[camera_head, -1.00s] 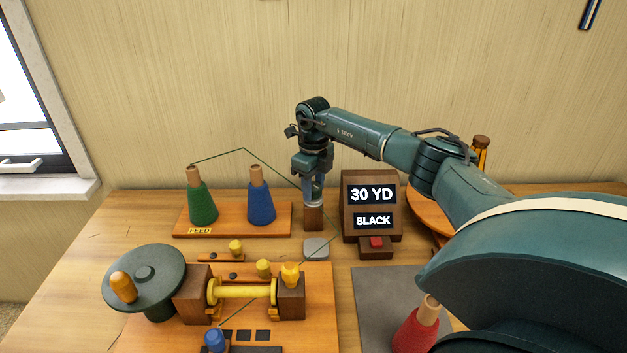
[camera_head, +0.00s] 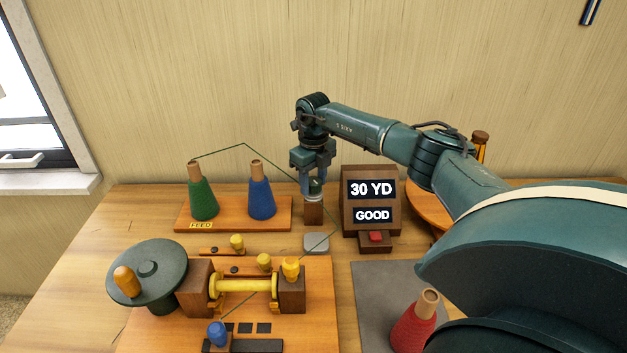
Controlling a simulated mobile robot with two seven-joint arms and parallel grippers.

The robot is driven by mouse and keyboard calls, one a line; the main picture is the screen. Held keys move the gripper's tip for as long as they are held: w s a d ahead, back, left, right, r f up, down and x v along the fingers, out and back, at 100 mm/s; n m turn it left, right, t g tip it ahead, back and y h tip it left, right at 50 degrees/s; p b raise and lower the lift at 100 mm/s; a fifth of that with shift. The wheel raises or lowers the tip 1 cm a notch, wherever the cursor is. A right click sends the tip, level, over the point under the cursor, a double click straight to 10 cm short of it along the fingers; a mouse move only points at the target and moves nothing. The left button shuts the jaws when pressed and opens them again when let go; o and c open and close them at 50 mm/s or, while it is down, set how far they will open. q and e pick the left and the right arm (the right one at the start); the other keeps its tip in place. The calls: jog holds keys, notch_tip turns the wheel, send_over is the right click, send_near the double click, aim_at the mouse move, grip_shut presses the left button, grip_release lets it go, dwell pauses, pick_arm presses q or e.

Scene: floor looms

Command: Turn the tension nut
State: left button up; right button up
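The tension nut (camera_head: 313,197) is a small grey piece on top of a dark wooden post (camera_head: 314,213), behind the winding board. My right gripper (camera_head: 313,190) points straight down from above, with its fingertips at the nut and closed about it; the fingers hide most of the nut. The display box (camera_head: 357,174) to the right of the post reads "30 YD" and "GOOD". A green yarn (camera_head: 270,165) runs from the green cone (camera_head: 203,200) over a high point and down past the post. My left gripper is not in view.
A blue cone (camera_head: 261,199) stands beside the green one on the feed board (camera_head: 236,226). The winder's crank disc (camera_head: 160,264) and yellow spool (camera_head: 243,285) are in front. A red cone (camera_head: 411,328) is on the grey mat (camera_head: 376,284). A red button (camera_head: 376,236) fronts the display.

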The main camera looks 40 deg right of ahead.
aim_at(313, 180)
jog(key=o, duration=0.3)
pick_arm(q)
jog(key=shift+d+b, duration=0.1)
jog(key=shift+b, duration=0.25)
pick_arm(e)
notch_tip(313, 180, up, 13)
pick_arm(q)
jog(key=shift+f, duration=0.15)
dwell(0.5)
